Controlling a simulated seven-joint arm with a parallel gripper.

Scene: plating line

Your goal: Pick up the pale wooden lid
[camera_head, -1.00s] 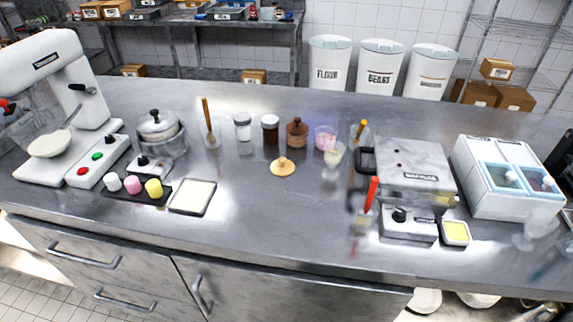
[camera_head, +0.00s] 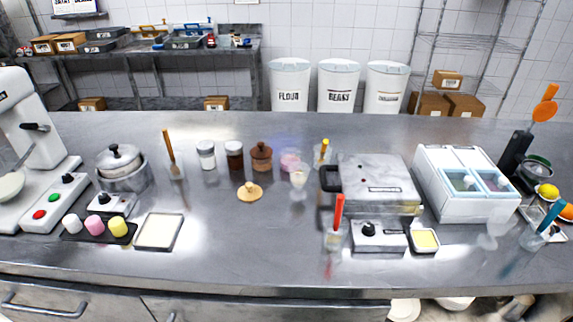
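A pale wooden lid (camera_head: 249,191) lies on the steel counter near the middle of the view. It is round and tan with a small knob on top. It sits in front of a brown lidded jar (camera_head: 261,157) and a dark-filled jar (camera_head: 235,156), apart from both. Nothing covers the lid. My gripper is not in view.
A glass cup (camera_head: 298,180) stands right of the lid, with a press-like appliance (camera_head: 375,183) beyond it. A cream tray (camera_head: 159,231) and a pot (camera_head: 121,167) are to the left. The counter (camera_head: 255,240) in front of the lid is clear.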

